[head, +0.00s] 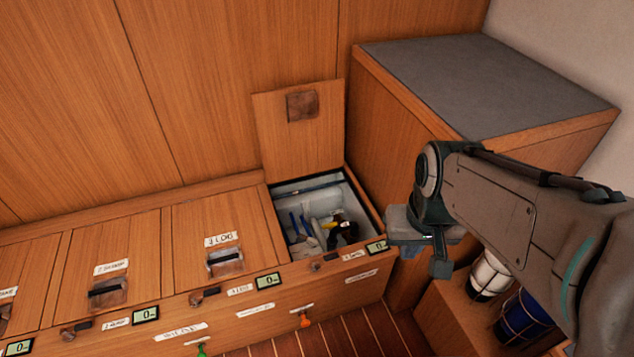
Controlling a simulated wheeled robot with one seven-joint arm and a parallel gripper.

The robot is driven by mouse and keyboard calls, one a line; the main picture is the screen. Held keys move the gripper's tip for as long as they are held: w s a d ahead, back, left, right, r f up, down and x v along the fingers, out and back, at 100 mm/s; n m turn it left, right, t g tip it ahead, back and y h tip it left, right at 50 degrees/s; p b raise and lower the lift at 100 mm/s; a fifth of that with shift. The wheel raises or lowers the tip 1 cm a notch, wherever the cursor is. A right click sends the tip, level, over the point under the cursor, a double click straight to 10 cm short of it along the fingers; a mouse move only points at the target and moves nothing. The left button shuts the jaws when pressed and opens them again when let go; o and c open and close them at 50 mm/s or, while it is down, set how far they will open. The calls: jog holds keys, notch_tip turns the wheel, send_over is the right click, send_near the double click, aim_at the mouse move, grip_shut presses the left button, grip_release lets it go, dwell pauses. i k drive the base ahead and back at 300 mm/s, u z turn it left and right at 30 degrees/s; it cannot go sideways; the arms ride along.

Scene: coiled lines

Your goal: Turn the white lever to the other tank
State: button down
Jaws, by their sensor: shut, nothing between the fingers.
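I cannot make out a white lever for certain. An open locker (374,213) in the wooden bench holds a jumble of pale, blue, yellow and black items (345,230), too small to name. On the bench front, an orange handle (304,320) and a green handle (202,350) hang below small pale crosspieces; the green one is near the bottom edge. No tank can be told apart. My gripper (440,268) is shut and empty. It points down to the right of the open locker, apart from the handles.
The locker's raised lid (300,140) leans against the wood panelling. Closed lids with dark latches (225,262) run left. Small displays (268,281) line the bench edge. A grey-topped cabinet (490,80) stands behind my arm. White (488,278) and blue (522,318) bundles sit at lower right.

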aim_at(311, 240)
jog(key=k, duration=0.75)
jog(key=u, duration=1.15)
jog(key=i, duration=1)
jog(key=z, duration=0.05)
